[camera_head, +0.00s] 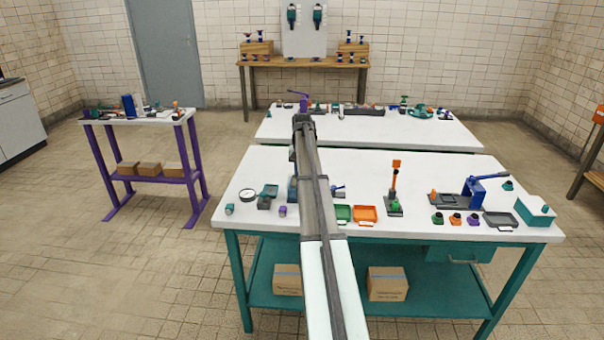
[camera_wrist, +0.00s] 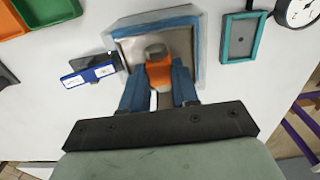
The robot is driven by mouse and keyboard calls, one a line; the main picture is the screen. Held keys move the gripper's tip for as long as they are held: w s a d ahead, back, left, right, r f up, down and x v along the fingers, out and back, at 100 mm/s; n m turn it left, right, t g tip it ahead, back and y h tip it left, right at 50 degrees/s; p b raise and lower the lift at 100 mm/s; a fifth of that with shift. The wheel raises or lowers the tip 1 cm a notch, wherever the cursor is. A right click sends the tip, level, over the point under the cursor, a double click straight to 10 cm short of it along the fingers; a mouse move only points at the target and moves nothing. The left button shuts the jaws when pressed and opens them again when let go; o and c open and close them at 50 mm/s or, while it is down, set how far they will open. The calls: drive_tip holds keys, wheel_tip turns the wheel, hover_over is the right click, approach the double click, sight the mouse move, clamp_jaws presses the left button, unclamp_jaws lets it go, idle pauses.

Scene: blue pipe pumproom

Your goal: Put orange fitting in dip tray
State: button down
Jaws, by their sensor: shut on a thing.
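The orange fitting (camera_wrist: 160,75) is between the blue fingers of my gripper (camera_wrist: 158,90) in the wrist view, with a grey round end pointing away from the gripper. My gripper is shut on it. The dip tray (camera_wrist: 150,27), a square blue-rimmed tray with a grey inside, lies directly behind the fitting in that view. The fitting overlaps the tray's inside; I cannot tell whether it touches the bottom. In the head view my arm hides the gripper and fitting, and only a blue edge of the tray (camera_head: 292,188) shows beside the arm.
A blue labelled block (camera_wrist: 90,76) with a dark part lies close to the dip tray. A teal-framed tray (camera_wrist: 240,37) and a round gauge (camera_wrist: 299,8) lie on its other side. Green (camera_head: 343,213) and orange (camera_head: 365,214) trays stand right of my arm on the white bench.

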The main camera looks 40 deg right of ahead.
drive_tip(key=c, duration=0.8)
unclamp_jaws()
drive_tip(key=shift+f, duration=0.1)
drive_tip(key=shift+c, duration=0.2)
wheel_tip(320, 180, up, 12)
